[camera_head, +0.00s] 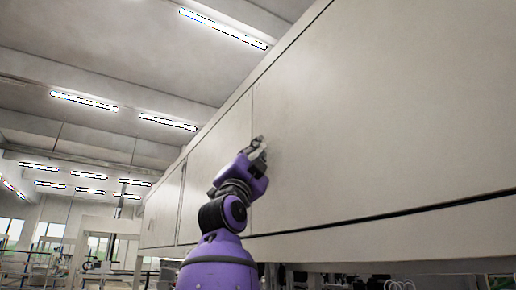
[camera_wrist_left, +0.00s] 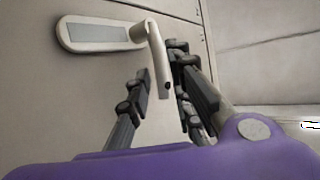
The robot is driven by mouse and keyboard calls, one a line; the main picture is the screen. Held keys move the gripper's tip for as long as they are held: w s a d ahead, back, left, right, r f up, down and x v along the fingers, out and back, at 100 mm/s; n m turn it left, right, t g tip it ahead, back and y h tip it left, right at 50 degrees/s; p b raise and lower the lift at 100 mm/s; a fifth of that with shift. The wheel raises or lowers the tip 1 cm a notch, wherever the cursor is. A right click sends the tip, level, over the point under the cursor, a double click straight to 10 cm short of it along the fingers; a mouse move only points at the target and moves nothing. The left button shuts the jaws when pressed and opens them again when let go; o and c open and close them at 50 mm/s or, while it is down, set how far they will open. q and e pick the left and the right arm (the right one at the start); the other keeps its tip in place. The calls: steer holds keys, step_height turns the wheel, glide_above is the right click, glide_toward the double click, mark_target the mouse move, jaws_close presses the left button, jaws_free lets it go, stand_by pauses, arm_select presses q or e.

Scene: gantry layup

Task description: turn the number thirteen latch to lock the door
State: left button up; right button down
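The latch in the left wrist view has a pale rounded plate (camera_wrist_left: 68,34) with a grey inset strip and a curved lever handle (camera_wrist_left: 156,52). The handle's grip hangs downward, slightly tilted. My left gripper (camera_wrist_left: 160,72) is open, with one finger left of the grip and the others to its right. The grip's lower end lies between the fingers in the picture; I cannot tell whether any finger touches it. In the head view my left gripper (camera_head: 257,146) is at the pale door panel (camera_head: 225,140), and the latch cannot be made out there. No number is readable. My right gripper is not in view.
A long pale panelled wall (camera_head: 390,110) runs along the right, with a dark horizontal seam low down. Vertical seams divide its panels. Open hall space with ceiling lamps and distant frames (camera_head: 100,255) lies to the left.

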arm_select(q)
steer(key=shift+x, duration=1)
steer(key=shift+w+d+r, duration=0.1)
steer(key=shift+w+r, duration=0.2)
steer(key=shift+r, duration=0.1)
jaws_close()
